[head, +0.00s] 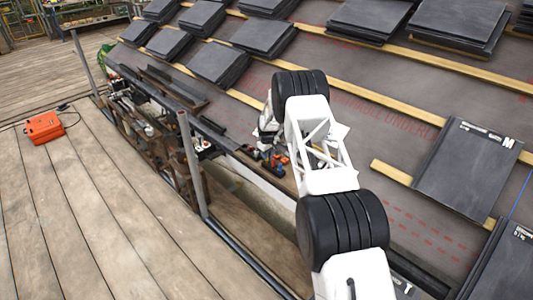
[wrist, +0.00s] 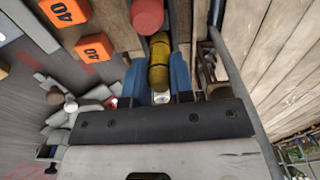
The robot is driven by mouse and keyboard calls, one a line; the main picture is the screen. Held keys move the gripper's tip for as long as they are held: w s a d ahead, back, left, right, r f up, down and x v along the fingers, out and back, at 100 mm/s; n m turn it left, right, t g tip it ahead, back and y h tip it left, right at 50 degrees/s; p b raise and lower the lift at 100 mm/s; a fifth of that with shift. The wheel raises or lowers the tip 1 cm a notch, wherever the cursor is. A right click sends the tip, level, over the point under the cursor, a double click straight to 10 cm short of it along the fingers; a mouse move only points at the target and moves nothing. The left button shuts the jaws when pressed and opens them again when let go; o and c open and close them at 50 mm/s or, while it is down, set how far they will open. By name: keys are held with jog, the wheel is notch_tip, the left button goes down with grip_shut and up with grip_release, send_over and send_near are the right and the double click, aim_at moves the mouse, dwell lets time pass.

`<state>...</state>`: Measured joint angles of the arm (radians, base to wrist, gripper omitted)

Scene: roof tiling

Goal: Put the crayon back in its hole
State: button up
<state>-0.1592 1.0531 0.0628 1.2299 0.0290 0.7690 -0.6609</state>
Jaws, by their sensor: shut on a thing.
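In the wrist view, my gripper (wrist: 159,76) has two blue fingers shut on a yellow cylinder, which I take to be the crayon (wrist: 159,49). The crayon points away from the wrist between the fingers. A red round-ended cylinder (wrist: 147,14) stands just beyond its far end; I cannot tell whether they touch. No hole shows clearly; any opening near the crayon's tip is hidden. In the head view my arm covers most of the gripper, and I cannot make out the crayon there.
Small grey and white pieces (wrist: 58,115) lie at lower left. In the head view, slate stacks (head: 219,63) rest on battens, a rail post (head: 190,165) stands near my arm, and the plank deck (head: 110,210) is mostly clear.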

jog(key=shift+f, duration=0.35)
jog(key=shift+f, duration=0.25)
dwell(0.7)
jog(key=o, duration=0.6)
jog(key=shift+r, duration=0.15)
jog(key=shift+r, duration=0.85)
jog(key=o, duration=0.6)
jog(key=shift+c, duration=0.2)
